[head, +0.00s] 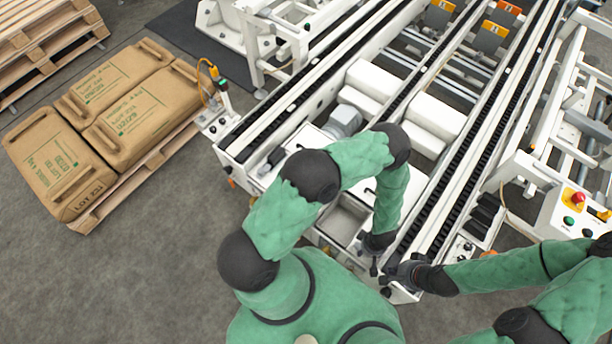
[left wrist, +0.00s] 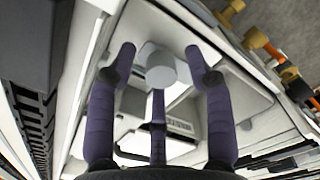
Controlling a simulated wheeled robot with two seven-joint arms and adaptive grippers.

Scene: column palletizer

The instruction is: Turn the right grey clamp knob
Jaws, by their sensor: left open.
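A light grey round knob (left wrist: 160,70) stands out from a pale block in the left wrist view. My left gripper (head: 372,262) reaches down to the front end of the conveyor frame in the head view. In the left wrist view its dark purple fingers are open, one on each side of the knob, with a third finger below it. Gaps show between the side fingers and the knob; I cannot tell if the third finger touches it. My right gripper (head: 394,274) is close to the left one at the frame's front corner; its fingers are too small to judge. The knob is not clear in the head view.
The white conveyor (head: 437,112) with black chains runs away from me. Brown sacks (head: 59,163) lie on a wooden pallet (head: 150,165) at left. A control box (head: 556,215) with a red button stands at right. The floor at lower left is clear.

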